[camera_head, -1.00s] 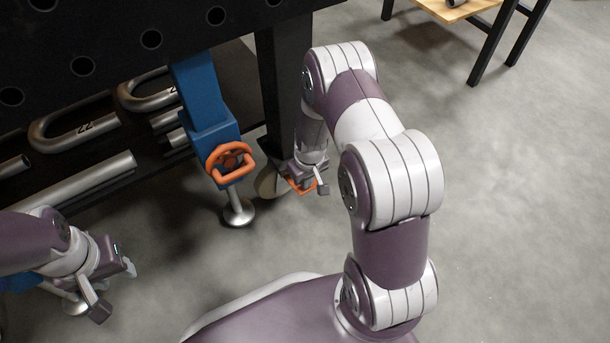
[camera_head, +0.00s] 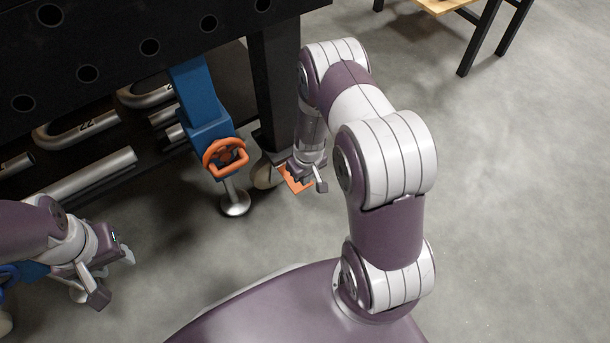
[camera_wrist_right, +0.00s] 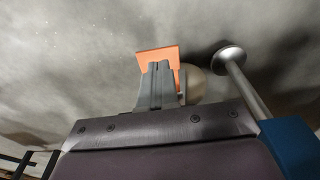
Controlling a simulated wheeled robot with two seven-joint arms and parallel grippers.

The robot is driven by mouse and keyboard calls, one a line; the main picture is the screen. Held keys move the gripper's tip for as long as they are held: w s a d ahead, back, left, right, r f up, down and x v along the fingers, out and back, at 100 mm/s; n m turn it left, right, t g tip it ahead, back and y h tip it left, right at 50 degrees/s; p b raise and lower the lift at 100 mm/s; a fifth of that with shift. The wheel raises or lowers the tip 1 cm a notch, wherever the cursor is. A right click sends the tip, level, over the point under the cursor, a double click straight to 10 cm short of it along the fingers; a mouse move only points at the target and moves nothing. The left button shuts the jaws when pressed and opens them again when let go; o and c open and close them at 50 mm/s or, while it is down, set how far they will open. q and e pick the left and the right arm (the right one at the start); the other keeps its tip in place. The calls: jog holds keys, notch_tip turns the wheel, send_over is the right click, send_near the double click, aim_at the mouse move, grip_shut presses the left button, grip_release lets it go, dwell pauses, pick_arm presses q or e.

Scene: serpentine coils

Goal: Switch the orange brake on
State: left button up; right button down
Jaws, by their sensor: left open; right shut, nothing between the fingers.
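The orange brake (camera_head: 294,180) is a flat orange pedal low beside a pale caster wheel (camera_head: 266,174) under the black table. In the right wrist view the orange plate (camera_wrist_right: 157,53) lies right at the tips of my right gripper (camera_wrist_right: 159,66), with the caster partly hidden behind the fingers. The right gripper is shut with nothing between its fingers; whether it touches the pedal is hard to tell. In the head view the right gripper (camera_head: 308,179) partly covers the brake. My left gripper (camera_head: 113,274) is open and empty at the lower left.
An orange handwheel (camera_head: 226,158) sits on a blue leg (camera_head: 200,105) with a round metal foot (camera_head: 235,203), just left of the brake. The black table (camera_head: 120,50) overhangs a shelf of metal pipes (camera_head: 90,175). The floor (camera_head: 510,200) on the right is clear.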

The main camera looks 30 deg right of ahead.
jog(key=s+r+p, duration=0.3)
jog(key=s+r, duration=0.1)
jog(key=r, duration=0.3)
jog(key=shift+s+d, duration=0.15)
